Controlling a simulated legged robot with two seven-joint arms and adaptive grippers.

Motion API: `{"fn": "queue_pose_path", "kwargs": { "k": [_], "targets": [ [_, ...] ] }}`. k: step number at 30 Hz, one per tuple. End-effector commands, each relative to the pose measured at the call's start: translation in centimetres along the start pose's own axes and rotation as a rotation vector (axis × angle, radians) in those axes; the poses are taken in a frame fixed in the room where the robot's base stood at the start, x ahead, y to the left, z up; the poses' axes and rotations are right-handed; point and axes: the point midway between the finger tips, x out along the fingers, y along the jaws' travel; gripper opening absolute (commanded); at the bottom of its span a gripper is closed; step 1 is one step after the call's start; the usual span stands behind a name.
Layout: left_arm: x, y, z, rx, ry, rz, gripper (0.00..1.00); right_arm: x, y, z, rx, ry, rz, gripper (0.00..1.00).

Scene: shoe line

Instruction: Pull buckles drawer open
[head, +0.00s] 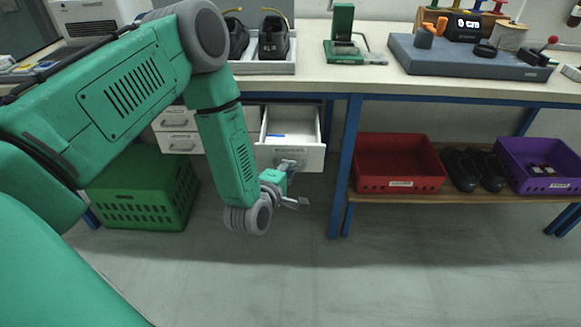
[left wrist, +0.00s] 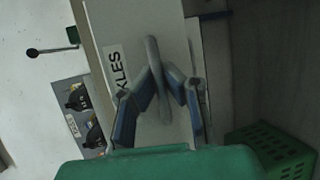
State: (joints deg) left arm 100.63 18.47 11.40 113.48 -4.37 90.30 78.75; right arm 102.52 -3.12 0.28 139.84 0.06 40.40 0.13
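The buckles drawer (head: 312,158) is a white drawer under the bench, standing pulled out, with its hollow inside visible in the head view. In the left wrist view its front (left wrist: 142,25) carries a label (left wrist: 117,68) of which "KLES" is readable. Its bar handle (left wrist: 153,52) lies between my left gripper's fingers (left wrist: 159,72). In the head view the left gripper (head: 297,186) is just in front of and below the handle, its fingers apart. Contact with the handle cannot be made out. My right gripper is not in view.
Closed white drawers (head: 177,128) are to the left, above a green crate (head: 145,215). A blue bench leg (head: 345,165) stands close right of the open drawer. A red bin (head: 398,184), black shoes and a purple bin (head: 545,184) are on the lower shelf. The floor in front is clear.

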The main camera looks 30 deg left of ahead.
Motion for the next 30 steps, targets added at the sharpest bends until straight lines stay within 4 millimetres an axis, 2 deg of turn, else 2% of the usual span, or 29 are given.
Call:
{"fn": "queue_pose_path", "kwargs": {
  "k": [2, 3, 4, 5, 13, 17, 20, 30],
  "targets": [
    [-0.1, -0.3, -0.1, 0.002, 0.002, -0.008, 0.0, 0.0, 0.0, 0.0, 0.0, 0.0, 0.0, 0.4],
    [-0.1, -0.3, -0.1, 0.002, 0.002, -0.008, 0.05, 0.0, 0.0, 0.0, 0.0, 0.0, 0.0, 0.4],
    [-0.1, -0.3, -0.1, 0.002, 0.002, -0.008, 0.15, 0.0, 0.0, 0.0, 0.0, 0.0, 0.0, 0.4],
    [-0.1, -0.3, -0.1, 0.002, 0.002, -0.008, 0.17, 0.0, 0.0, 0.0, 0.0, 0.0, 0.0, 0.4],
    [-0.1, -0.1, -0.1, 0.0, 0.001, -0.003, 0.17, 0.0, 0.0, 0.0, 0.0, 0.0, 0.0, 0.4],
    [-0.9, -0.2, -0.1, 0.0, 0.001, -0.005, 0.17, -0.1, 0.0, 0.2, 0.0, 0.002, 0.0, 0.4],
    [-2.4, -0.2, -0.1, -0.001, 0.0, -0.007, 0.17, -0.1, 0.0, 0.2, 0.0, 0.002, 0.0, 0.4],
    [-9.4, -0.3, -0.1, -0.001, 0.001, -0.008, 0.17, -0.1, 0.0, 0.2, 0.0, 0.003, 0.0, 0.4]
  ]
}}
